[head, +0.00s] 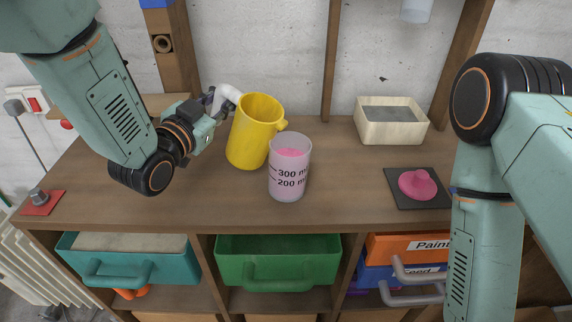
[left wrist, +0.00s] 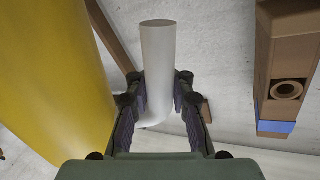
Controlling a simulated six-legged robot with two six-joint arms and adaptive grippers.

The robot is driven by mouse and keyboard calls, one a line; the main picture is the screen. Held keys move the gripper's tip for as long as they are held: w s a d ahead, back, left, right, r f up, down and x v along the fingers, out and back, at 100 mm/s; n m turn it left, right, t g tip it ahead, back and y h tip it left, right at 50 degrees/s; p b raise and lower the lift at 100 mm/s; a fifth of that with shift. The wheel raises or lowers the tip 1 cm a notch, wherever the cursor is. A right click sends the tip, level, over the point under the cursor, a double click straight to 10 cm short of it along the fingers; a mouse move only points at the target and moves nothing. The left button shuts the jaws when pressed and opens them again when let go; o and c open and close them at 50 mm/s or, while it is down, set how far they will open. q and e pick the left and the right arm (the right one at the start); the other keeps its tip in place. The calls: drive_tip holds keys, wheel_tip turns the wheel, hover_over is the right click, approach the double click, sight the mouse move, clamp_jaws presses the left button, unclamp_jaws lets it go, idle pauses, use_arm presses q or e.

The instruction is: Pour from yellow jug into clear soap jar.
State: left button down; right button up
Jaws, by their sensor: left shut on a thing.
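The yellow jug (head: 252,135) is over the middle of the bench, leaning slightly right, its spout toward the jar. I cannot tell if its base touches the bench. Its white handle (left wrist: 158,65) is between the fingers of my left gripper (left wrist: 158,100), which is shut on it. The left gripper (head: 213,103) is left of the jug in the head view. The clear soap jar (head: 291,172) stands upright just right of the jug and holds pink contents, with the surface above the 300 mark. No stream shows. My right gripper is out of view.
A pink knobbed lid (head: 417,184) lies on a dark mat (head: 400,202) at the right. A cream tray (head: 391,132) stands behind it. A red plate with a metal knob (head: 40,201) is at the left edge. Drawers, including a green one (head: 278,247), sit below the bench.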

use_arm(q)
drive_tip(key=shift+r+p, duration=1.65)
drive_tip(key=shift+r, duration=0.7)
